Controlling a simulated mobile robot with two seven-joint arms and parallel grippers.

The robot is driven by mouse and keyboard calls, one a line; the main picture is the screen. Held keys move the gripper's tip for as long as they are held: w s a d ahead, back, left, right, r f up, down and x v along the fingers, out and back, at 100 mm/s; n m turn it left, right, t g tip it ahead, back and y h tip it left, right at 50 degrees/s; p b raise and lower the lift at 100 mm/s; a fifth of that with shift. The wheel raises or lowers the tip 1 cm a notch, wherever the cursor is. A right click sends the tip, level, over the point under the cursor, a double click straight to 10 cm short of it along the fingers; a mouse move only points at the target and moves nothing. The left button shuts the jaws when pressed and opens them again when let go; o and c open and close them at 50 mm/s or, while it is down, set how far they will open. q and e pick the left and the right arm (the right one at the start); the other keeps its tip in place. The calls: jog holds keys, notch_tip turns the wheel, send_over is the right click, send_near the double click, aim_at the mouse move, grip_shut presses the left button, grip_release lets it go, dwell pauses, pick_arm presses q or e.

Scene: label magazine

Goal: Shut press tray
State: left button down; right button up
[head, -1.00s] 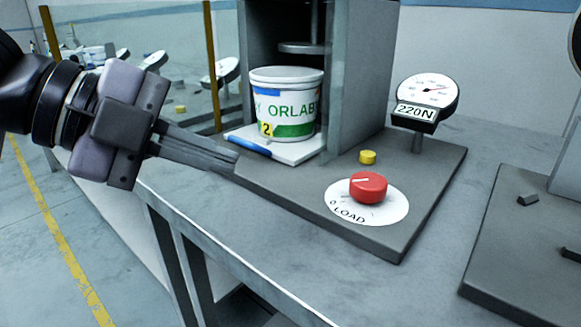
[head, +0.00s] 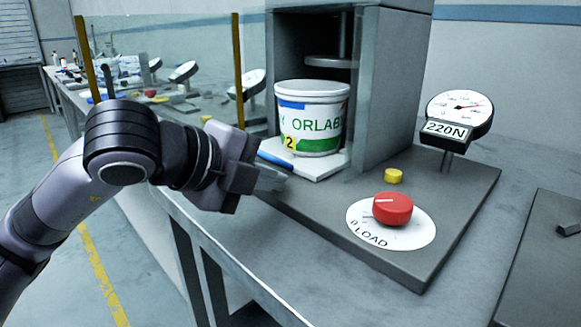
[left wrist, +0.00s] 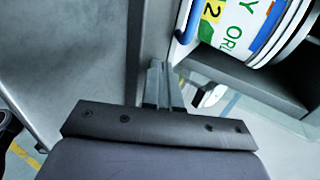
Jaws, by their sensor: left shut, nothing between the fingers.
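The press tray (head: 322,168) is a white plate with a blue front handle (head: 288,165). It lies low at the press opening, its front part showing outside the housing. A white tub (head: 313,125) with a green, yellow and blue label stands upright on it. My left gripper (head: 283,179) is shut and empty, its fingertips just in front of the blue handle; contact cannot be told. In the left wrist view the shut fingers (left wrist: 160,85) point toward the press, with the blue handle (left wrist: 187,22) and tub (left wrist: 245,28) at upper right. My right gripper is not in view.
The press housing (head: 395,85) stands on a dark base plate (head: 440,215) with a red load knob (head: 393,209), a yellow button (head: 393,176) and a gauge reading 220N (head: 458,113). A clear panel with yellow posts (head: 238,70) stands left of the press.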

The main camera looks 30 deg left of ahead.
aim_at(340, 156)
pick_arm(q)
jog(key=w, duration=0.1)
jog(key=w+d, duration=0.1)
jog(key=w, duration=0.1)
jog(key=shift+w+d, duration=0.1)
jog(key=shift+w+d+p, duration=0.1)
jog(key=shift+w+p, duration=0.2)
jog(key=shift+w, duration=0.1)
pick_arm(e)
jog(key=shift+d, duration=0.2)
pick_arm(q)
jog(key=shift+w+d, duration=0.2)
jog(key=shift+w, duration=0.3)
jog(key=w, duration=0.2)
jog(key=w+d, duration=0.1)
jog(key=w, duration=0.1)
jog(key=w+d, duration=0.1)
jog(key=w, duration=0.1)
jog(key=shift+w+d+b, duration=0.15)
jog(key=shift+w+b, duration=0.15)
jog(key=shift+b, duration=0.1)
jog(key=shift+w+d, duration=0.2)
jog(key=shift+w, duration=0.45)
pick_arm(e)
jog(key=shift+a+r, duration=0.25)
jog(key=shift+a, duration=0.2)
pick_arm(q)
jog(key=shift+f, duration=0.1)
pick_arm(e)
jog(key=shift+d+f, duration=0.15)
